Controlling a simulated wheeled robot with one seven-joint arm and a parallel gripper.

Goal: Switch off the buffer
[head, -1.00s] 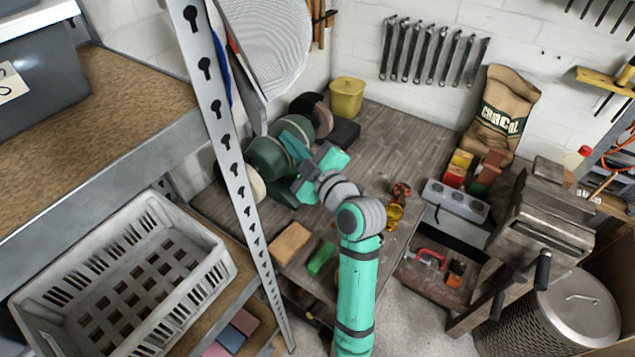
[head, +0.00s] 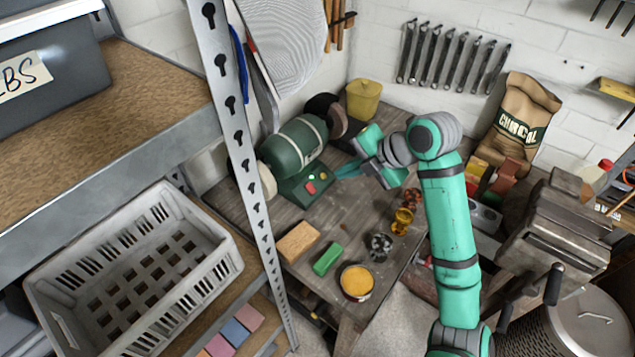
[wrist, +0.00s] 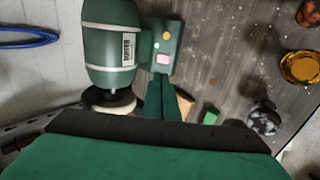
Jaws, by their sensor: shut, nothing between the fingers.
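The green bench buffer (head: 297,145) stands on the wooden workbench against the wall, with a pale wheel (head: 266,180) at its near end and a dark one at its far end. Its switch box (head: 295,197) juts out in front and carries small coloured buttons, including a red button (head: 311,188). The wrist view shows the buffer (wrist: 112,45) and a pinkish-red button (wrist: 162,58) nearest my fingers. My gripper (head: 340,173) is shut and empty, just right of the switch box in the head view. Its fingertips (wrist: 161,80) appear close to the box in the wrist view; contact cannot be told.
A tan block (head: 298,242), a green block (head: 328,259) and an orange-topped tin (head: 357,282) lie on the near bench. Amber jars (head: 402,221) stand to the right. A perforated shelf post (head: 238,150) rises left of the buffer. A yellow bin (head: 363,100) stands behind.

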